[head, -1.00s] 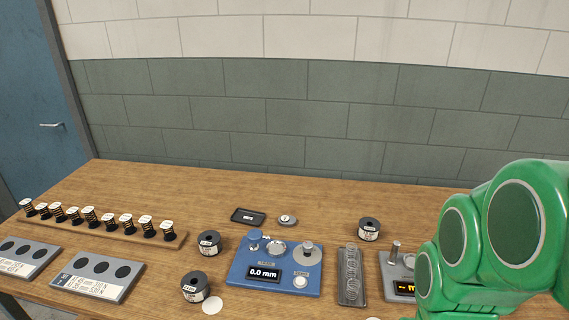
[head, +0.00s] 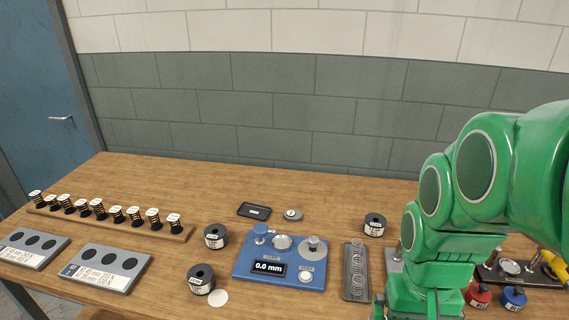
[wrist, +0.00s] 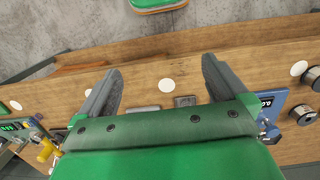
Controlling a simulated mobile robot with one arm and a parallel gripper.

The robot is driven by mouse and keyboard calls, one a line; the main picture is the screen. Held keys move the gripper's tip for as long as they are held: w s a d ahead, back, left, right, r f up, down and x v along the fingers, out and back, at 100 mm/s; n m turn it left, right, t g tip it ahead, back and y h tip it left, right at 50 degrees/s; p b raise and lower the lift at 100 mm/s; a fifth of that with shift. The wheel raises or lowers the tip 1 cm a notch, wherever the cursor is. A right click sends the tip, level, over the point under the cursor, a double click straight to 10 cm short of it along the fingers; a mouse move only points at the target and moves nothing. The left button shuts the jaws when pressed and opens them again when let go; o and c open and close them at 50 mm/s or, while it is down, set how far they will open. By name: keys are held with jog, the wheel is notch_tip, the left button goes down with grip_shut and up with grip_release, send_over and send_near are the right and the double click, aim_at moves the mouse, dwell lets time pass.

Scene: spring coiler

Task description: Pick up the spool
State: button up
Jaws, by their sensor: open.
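Three dark spools with white labels stand on the wooden table in the head view. One spool (head: 216,236) is left of the blue device, one front-left spool (head: 201,278) is nearer the edge, and another spool (head: 375,225) is behind and right of the device. The task does not tell which one is meant. Two dark spools also show at the right edge of the wrist view, an upper one (wrist: 313,78) and a lower one (wrist: 303,115). My gripper (wrist: 160,66) is open and empty above the table's front edge, apart from the spools.
The blue device (head: 283,260) reads 0.0 mm. A clear tray of coils (head: 356,285) is beside it. Several springs stand on a wooden rack (head: 120,224) at left, near grey hole blocks (head: 103,268). Red (head: 478,293) and blue (head: 513,298) containers are at right. The table's back is clear.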

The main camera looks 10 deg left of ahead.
jog(key=w+a+t, duration=0.1)
jog(key=w+a, duration=0.5)
jog(key=w, duration=0.7)
jog(key=n+t+y, duration=0.1)
jog(key=n+t, duration=0.2)
jog(key=n, duration=0.1)
send_over(215, 237)
notch_tip(215, 237, down, 13)
jog(key=shift+d+f, duration=0.15)
jog(key=shift+w+a+f, duration=0.1)
jog(key=shift+a+f, duration=0.15)
jog(key=shift+f, duration=0.1)
jog(key=shift+w+x, duration=0.1)
jog(key=shift+x, duration=1.7)
jog(key=shift+w+x, duration=0.15)
jog(key=shift+x, duration=1.65)
jog(key=shift+a+r, duration=0.1)
jog(key=shift+r, duration=0.05)
jog(key=c, duration=1.3)
jog(key=shift+c, duration=0.2)
